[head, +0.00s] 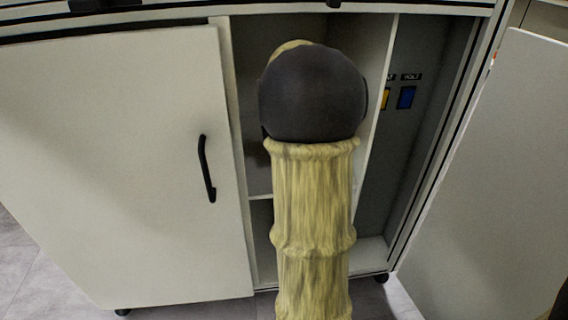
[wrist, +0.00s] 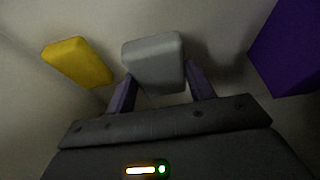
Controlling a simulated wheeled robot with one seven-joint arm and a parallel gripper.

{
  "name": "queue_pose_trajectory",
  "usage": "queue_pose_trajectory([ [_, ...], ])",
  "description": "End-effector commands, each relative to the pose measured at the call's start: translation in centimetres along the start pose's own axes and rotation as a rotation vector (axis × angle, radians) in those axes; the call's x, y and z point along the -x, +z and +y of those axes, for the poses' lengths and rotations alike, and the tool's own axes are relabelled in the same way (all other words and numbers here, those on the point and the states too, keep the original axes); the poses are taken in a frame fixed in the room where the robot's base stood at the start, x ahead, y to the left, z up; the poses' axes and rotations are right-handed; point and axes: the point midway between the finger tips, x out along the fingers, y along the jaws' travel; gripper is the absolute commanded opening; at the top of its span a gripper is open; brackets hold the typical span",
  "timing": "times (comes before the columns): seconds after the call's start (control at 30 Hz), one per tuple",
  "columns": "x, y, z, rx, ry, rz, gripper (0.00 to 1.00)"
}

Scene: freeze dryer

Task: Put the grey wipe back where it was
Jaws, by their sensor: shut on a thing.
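The grey wipe (wrist: 155,62) is a pale grey rounded block in the middle of the wrist view. My gripper (wrist: 160,84) is shut on it, with one finger at each side of its lower part. In the head view my own arm reaches into the open cabinet (head: 378,120) and hides the gripper and the wipe. I cannot tell whether the wipe touches the surface behind it.
A yellow block (wrist: 78,62) lies left of the wipe, a small gap away. A large purple thing (wrist: 290,50) stands at the right. The left cabinet door (head: 110,170) is closed; the right door (head: 490,180) stands open. Blue and yellow panel items (head: 406,97) show inside.

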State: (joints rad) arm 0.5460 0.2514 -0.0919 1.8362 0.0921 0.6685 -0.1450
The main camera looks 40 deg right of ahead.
Motion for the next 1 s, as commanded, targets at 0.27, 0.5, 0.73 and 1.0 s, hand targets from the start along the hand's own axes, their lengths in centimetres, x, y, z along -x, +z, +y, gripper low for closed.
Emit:
queue_pose_trajectory([
  [0.27,0.1,0.0,0.4,-0.006,0.003,0.001,0.35],
  [0.5,-2.4,1.0,0.5,-0.008,0.003,0.001,0.35],
  [0.73,-3.5,1.4,0.2,-0.003,0.001,0.002,0.35],
  [1.0,-3.5,1.4,0.2,-0.003,0.001,0.002,0.35],
])
